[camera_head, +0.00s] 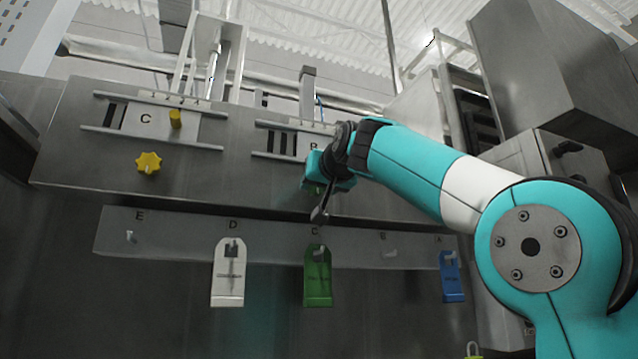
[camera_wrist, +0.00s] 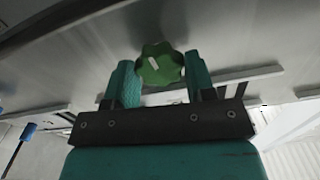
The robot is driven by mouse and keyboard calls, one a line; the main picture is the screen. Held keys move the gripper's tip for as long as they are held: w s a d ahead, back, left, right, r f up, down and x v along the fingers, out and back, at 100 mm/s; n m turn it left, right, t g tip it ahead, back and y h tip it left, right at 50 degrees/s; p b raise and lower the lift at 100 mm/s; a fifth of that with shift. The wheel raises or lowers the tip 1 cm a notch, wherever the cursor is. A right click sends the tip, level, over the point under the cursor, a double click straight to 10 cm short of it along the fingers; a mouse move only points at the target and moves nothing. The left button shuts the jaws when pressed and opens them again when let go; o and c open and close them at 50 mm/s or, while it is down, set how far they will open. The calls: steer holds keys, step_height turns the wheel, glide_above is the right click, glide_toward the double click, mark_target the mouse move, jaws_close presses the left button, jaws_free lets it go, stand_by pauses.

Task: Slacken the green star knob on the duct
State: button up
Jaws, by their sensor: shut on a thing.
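The green star knob (camera_wrist: 160,64) shows in the wrist view, lobed, with a pale mark on its face. It sits on the grey metal duct (camera_wrist: 95,55). My gripper (camera_wrist: 160,70) has one teal finger on each side of the knob and is shut on it. In the head view my gripper (camera_head: 327,178) is at the duct face below plate B, and the arm and gripper hide most or all of the knob there.
A yellow star knob (camera_head: 148,162) and a yellow cylinder knob (camera_head: 175,118) are by plate C (camera_head: 150,122) on the left. Below, a lettered rail (camera_head: 180,240) carries white (camera_head: 227,285), green (camera_head: 318,285) and blue (camera_head: 452,285) tags. A blue-capped part (camera_wrist: 29,130) shows at the wrist view's left.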

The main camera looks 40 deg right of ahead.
steer(key=shift+f+n+p, duration=0.15)
steer(key=shift+n+p, duration=0.7)
steer(key=shift+n, duration=7.75)
steer(key=shift+f+n+p, duration=0.15)
steer(key=shift+n+p, duration=0.65)
steer(key=shift+n, duration=7.8)
steer(key=o, duration=0.9)
steer(key=shift+r, duration=0.1)
